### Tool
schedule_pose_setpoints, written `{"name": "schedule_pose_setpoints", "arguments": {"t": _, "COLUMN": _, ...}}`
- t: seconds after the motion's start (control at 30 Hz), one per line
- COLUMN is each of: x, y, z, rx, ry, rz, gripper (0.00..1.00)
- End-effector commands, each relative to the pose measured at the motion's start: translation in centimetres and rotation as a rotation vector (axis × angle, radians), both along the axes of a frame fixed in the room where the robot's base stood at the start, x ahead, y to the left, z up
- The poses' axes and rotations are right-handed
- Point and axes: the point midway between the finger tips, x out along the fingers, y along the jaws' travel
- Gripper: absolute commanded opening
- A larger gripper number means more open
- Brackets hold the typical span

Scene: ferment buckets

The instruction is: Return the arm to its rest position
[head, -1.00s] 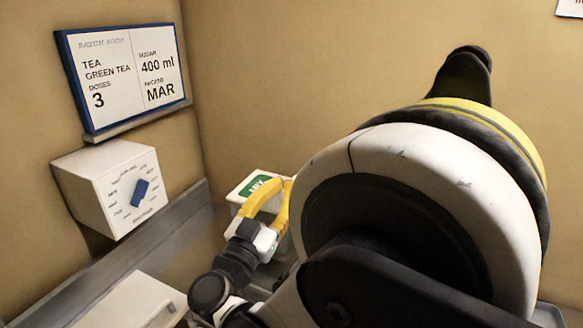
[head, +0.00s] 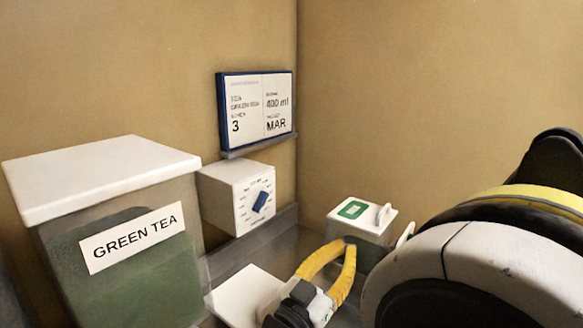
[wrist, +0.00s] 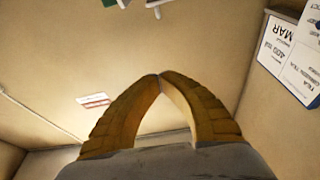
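My gripper (head: 345,244) has yellow fingers. In the head view it stands in front of a small white-lidded container, low in the picture. In the wrist view the fingers (wrist: 160,77) meet at their tips, with nothing visible between them. The large white-and-black rounded part at the right of the head view is my own arm, and it hides what lies behind it.
A green tea bucket (head: 130,265) with a white lid stands at the left. A dial box (head: 235,205) and a recipe board (head: 257,112) are on the wall. The small container (head: 370,215) with a green lid mark is close behind my gripper.

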Motion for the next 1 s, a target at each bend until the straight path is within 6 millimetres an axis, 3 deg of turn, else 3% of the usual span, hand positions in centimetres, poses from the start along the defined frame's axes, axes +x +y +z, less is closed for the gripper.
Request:
{"name": "schedule_pose_setpoints", "arguments": {"t": 0.03, "x": 0.1, "y": -1.3, "z": -0.2, "rx": 0.006, "ry": 0.054, "rz": -0.021, "gripper": 0.0}}
{"name": "schedule_pose_setpoints", "arguments": {"t": 0.37, "x": 0.0, "y": -7.8, "z": -3.3, "rx": 0.054, "ry": 0.448, "rz": -0.089, "gripper": 0.0}}
{"name": "schedule_pose_setpoints", "arguments": {"t": 0.53, "x": -2.0, "y": -11.3, "z": -5.9, "rx": 0.109, "ry": 0.718, "rz": -0.071, "gripper": 0.0}}
{"name": "schedule_pose_setpoints", "arguments": {"t": 0.63, "x": -4.6, "y": -13.0, "z": -8.0, "rx": 0.165, "ry": 0.912, "rz": -0.007, "gripper": 0.0}}
{"name": "schedule_pose_setpoints", "arguments": {"t": 0.77, "x": -8.8, "y": -13.4, "z": -10.3, "rx": 0.248, "ry": 1.121, "rz": 0.151, "gripper": 0.0}}
{"name": "schedule_pose_setpoints", "arguments": {"t": 0.9, "x": -12.8, "y": -11.7, "z": -11.4, "rx": 0.316, "ry": 1.226, "rz": 0.362, "gripper": 0.0}}
{"name": "schedule_pose_setpoints", "arguments": {"t": 1.0, "x": -14.7, "y": -10.3, "z": -11.5, "rx": 0.344, "ry": 1.237, "rz": 0.489, "gripper": 0.0}}
